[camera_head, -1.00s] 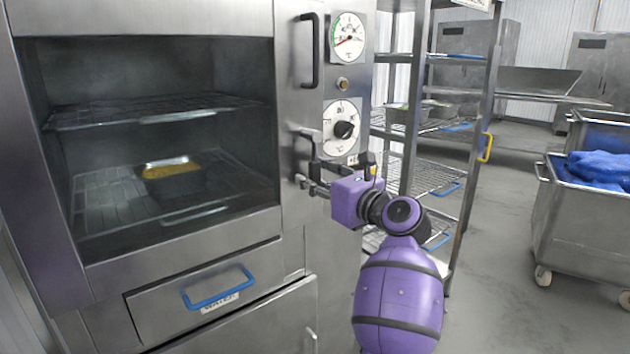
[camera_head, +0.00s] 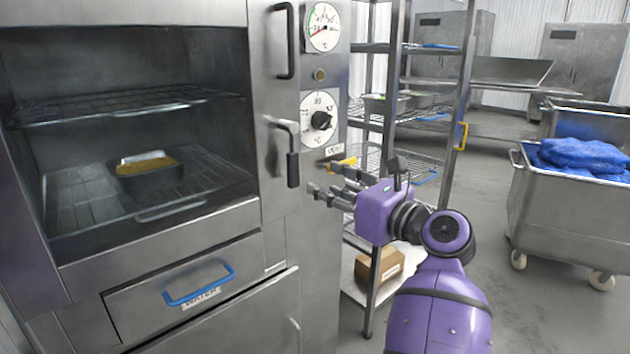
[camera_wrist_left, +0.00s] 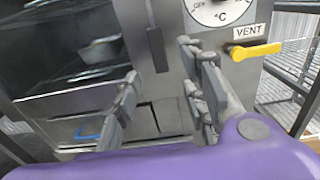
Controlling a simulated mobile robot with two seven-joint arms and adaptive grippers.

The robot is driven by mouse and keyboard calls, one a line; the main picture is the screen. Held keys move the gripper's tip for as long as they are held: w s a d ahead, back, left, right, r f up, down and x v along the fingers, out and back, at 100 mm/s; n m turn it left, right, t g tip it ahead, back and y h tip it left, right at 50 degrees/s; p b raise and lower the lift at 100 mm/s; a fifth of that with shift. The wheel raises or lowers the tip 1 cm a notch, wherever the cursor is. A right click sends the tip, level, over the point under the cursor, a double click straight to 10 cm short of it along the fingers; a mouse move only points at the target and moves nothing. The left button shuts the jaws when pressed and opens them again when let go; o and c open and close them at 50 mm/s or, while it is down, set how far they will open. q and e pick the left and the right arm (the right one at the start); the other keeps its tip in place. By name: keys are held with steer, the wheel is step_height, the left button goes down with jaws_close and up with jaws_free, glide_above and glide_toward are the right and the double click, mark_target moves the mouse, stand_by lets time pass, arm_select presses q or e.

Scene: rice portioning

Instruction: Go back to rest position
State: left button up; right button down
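My left gripper (camera_head: 322,182) is in front of the steel oven's (camera_head: 318,215) right-hand panel, below and right of the lower door handle (camera_head: 291,160). Its purple wrist and forearm come up from the bottom of the head view. In the left wrist view the two fingers of my left gripper (camera_wrist_left: 160,68) are spread apart with nothing between them. A metal pan of yellowish food (camera_head: 149,180) sits on the oven's lower rack; it also shows in the wrist view (camera_wrist_left: 99,50). My right gripper is in neither view.
A yellow vent lever (camera_head: 342,163) is close to the gripper. A wire shelf rack (camera_head: 465,75) stands behind the arm, with a cardboard box (camera_head: 380,265) low down. A steel cart with blue cloth (camera_head: 560,215) stands at right; open floor lies between.

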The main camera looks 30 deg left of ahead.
arm_select(q)
steer(key=shift+s+d, duration=0.2)
steer(key=shift+d, duration=0.15)
